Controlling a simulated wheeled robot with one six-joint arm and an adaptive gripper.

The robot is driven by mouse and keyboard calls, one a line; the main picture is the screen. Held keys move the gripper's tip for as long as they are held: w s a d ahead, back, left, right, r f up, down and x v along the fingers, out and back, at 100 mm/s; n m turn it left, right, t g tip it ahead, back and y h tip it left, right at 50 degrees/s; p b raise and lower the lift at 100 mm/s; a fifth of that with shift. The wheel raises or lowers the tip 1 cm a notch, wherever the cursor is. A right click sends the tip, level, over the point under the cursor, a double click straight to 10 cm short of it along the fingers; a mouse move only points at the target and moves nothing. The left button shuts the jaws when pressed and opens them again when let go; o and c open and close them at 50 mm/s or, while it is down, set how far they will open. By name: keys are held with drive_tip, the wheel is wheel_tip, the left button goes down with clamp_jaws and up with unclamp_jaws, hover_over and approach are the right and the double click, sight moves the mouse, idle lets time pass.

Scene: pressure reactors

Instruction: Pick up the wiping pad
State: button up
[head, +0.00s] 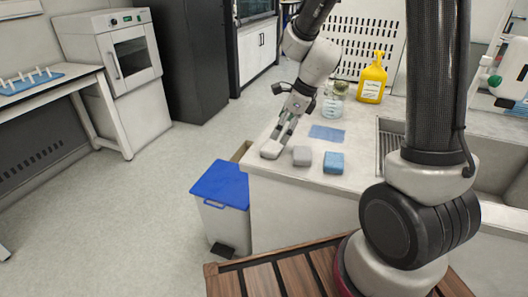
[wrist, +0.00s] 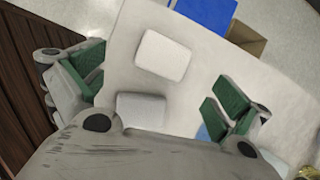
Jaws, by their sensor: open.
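Several small pads lie on the light counter (head: 385,112). A white pad (head: 271,149) is near the counter's left edge, a grey pad (head: 302,155) is beside it, and a blue pad (head: 333,163) is further right. I cannot tell which one is the wiping pad. My gripper (head: 283,133) is open, pointing down near the white pad. In the wrist view, the gripper (wrist: 154,88) has green-padded fingers spread wide with nothing held. The white pad (wrist: 163,55) and the greyer pad (wrist: 141,109) show in the gap between them, the greyer one partly hidden by my gripper's body.
A flat blue cloth (head: 327,133) lies behind the pads. A glass vessel (head: 334,105) and a yellow bottle (head: 371,79) stand further back. The sink (head: 392,142) is to the right. A blue-lidded bin (head: 221,184) stands on the floor by the counter's left end.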

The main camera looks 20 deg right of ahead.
sight(274, 145)
drive_tip(key=shift+w+a+f+m, duration=0.1)
drive_tip(key=shift+w+f+m, duration=0.2)
drive_tip(key=shift+m, duration=0.5)
drive_tip(key=x, duration=0.7)
drive_tip(key=shift+w+d+f, duration=0.1)
drive_tip(key=shift+d, duration=0.1)
drive_tip(key=c, duration=0.8)
